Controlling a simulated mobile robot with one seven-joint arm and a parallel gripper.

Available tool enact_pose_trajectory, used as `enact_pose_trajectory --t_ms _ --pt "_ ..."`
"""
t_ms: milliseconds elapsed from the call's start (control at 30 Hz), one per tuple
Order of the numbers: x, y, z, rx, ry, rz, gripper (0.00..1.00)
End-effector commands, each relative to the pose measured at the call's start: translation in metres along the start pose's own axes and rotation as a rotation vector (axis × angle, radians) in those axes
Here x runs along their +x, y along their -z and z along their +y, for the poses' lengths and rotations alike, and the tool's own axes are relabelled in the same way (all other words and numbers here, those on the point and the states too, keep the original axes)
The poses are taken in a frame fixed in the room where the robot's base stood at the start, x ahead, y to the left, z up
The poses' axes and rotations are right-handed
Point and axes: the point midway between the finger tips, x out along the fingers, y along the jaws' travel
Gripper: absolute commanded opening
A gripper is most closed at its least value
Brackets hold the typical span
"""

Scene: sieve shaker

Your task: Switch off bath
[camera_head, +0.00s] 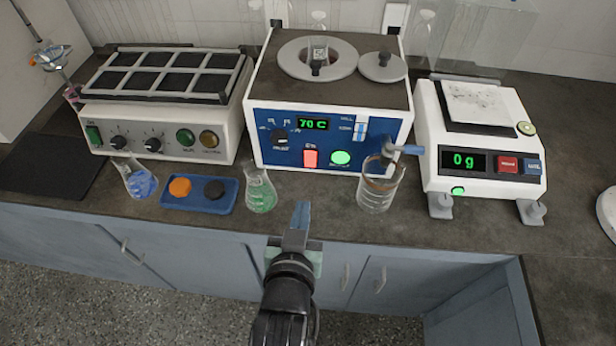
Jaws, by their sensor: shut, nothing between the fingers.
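The bath (331,80) is a white box with a blue front panel (375,124), at the back centre of the counter. Its green display (313,124) reads 70 C. A lit red switch (310,158) and a lit green round lamp (341,157) are low on the panel. A dark knob (281,140) sits at the panel's left. My gripper (301,212) is shut and empty, in front of and below the red switch, apart from the panel, near the counter's front edge.
A green-liquid flask (260,192) stands left of my gripper, and a glass beaker (378,189) stands to its right, near a tap-like spout (402,150). A blue tray (220,206), a shaker (160,115) and a balance (480,150) stand further out.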

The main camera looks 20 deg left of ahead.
Motion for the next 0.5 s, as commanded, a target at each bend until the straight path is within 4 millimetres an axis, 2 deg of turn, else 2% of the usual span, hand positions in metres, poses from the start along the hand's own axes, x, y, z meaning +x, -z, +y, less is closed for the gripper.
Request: enact_pose_trajectory --t_ms 267,500 --pt "0.008 0.001 0.0 -0.001 0.0 0.001 0.0" --pt "0.047 0.002 0.0 -0.002 0.0 0.003 0.0"
